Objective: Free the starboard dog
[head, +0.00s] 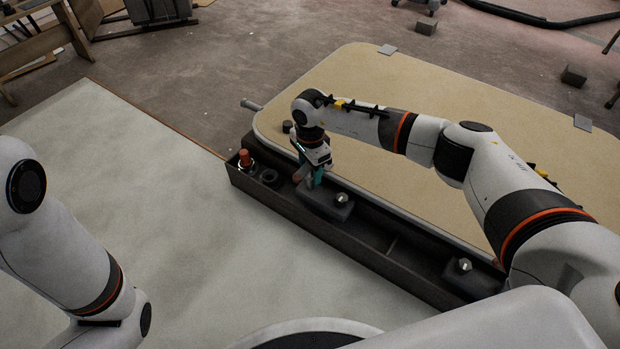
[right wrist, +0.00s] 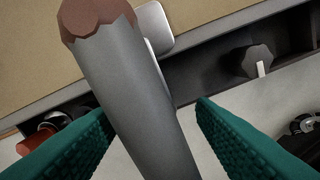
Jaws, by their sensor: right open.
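My right gripper (head: 315,181) is open, low over the dark trough along the near edge of the tan hatch panel (head: 370,85). In the right wrist view its teal fingers (right wrist: 152,112) stand apart on either side of a grey round bar with a brown faceted end (right wrist: 125,75). The bar looks like a dog's handle; I cannot tell whether a finger touches it. In the head view a small brownish end (head: 303,173) shows beside the fingers. Which dog is the starboard one is not marked. My left arm shows at the lower left; its gripper is out of view.
The dark trough (head: 395,262) holds an orange-topped piece (head: 246,158), a black ring (head: 269,178) and two dark blocks with shiny bolts (head: 341,198) (head: 464,265). A grey rod (head: 250,104) sticks out at the panel's left edge. The pale surface (head: 150,190) at left is clear.

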